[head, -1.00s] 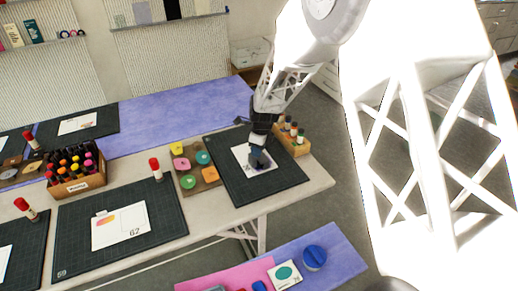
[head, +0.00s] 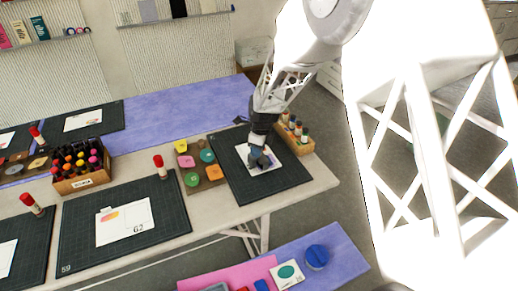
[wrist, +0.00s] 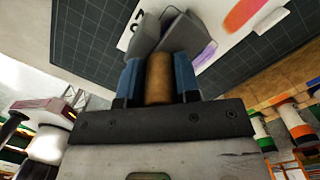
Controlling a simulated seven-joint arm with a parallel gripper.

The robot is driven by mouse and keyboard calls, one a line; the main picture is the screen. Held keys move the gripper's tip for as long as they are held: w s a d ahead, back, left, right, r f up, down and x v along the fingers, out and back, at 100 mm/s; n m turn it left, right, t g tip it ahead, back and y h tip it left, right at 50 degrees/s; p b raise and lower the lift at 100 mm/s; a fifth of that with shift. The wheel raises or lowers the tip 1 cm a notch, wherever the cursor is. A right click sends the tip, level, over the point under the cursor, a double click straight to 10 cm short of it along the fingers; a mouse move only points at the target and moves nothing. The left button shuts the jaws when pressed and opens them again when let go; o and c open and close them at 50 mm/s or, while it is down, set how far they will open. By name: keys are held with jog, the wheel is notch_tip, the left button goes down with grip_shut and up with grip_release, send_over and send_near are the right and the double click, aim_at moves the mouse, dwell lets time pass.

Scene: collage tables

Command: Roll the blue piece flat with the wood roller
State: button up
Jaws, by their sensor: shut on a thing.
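My gripper (head: 260,156) is low over a white card on the dark mat at the right end of the table. In the wrist view its blue-padded fingers are shut on the brown wood roller (wrist: 158,80), which stands between them. Grey angular parts (wrist: 185,35) lie just beyond it, over the card; I cannot tell whether they belong to the tool or the fingers. A bluish-purple piece (wrist: 204,55) on the card shows partly beside them, the rest hidden. I cannot tell whether the roller touches it. An orange patch (wrist: 243,14) is on the card too.
Left of the mat (head: 290,191) is a wooden tray (head: 214,185) of coloured round and square pots. A wooden rack of bottles (head: 305,145) stands at its right. Another mat (head: 75,240) with a card (head: 125,222) and a red-capped stick (head: 159,166) is farther left.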

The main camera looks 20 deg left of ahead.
jog(key=shift+s+a+f, duration=0.1)
jog(key=shift+s+a, duration=0.3)
jog(key=shift+d, duration=0.1)
dwell(0.3)
jog(key=shift+w+d, duration=0.4)
jog(key=shift+w, duration=0.15)
dwell(0.3)
jog(key=shift+w+d, duration=0.35)
jog(key=shift+r, duration=0.2)
jog(key=shift+r, duration=3.45)
